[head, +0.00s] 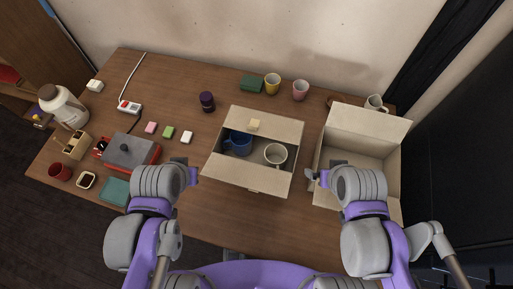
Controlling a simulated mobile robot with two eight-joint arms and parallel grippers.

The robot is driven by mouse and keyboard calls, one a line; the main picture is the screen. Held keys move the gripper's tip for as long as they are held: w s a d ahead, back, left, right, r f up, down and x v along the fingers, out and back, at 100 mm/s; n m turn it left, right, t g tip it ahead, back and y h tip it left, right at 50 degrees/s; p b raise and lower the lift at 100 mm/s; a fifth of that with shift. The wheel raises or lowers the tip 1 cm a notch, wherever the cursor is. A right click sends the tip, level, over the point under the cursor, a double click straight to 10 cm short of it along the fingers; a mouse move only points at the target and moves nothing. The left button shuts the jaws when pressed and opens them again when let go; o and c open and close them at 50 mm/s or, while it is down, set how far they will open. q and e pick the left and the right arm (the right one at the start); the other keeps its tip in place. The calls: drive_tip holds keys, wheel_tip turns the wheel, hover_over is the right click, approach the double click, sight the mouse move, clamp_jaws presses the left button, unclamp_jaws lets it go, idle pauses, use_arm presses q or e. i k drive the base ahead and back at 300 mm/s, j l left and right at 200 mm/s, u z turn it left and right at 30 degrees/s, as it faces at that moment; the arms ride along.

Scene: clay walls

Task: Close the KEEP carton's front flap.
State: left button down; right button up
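A cardboard carton (247,179) stands at the middle of the table with its top open. A blue mug (238,143) and a cream mug (275,155) are inside. Its front flap (240,176) and back flap (280,128) show as broad panels either side of the opening. A small pale block or label (254,125) is on the back flap. I cannot read KEEP on it. My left gripper (195,176) is left of the front flap, apart from it. My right gripper (311,176) is between this carton and another. Neither visibly holds anything; finger gaps are unclear.
An open, seemingly empty carton (365,130) stands at the right, close to my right arm. Cups (272,84), a purple jar (207,101) and a green box (251,84) stand behind. A grey-lidded red appliance (130,152) and small blocks (168,132) are left. The table before the middle carton is clear.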

sight(258, 178)
drive_tip(key=k+l+u, duration=0.2)
drive_tip(key=u, duration=0.2)
drive_tip(key=k+l+u, duration=0.1)
drive_tip(key=u, duration=0.3)
drive_tip(key=k+u, duration=0.3)
drive_tip(key=u, duration=0.15)
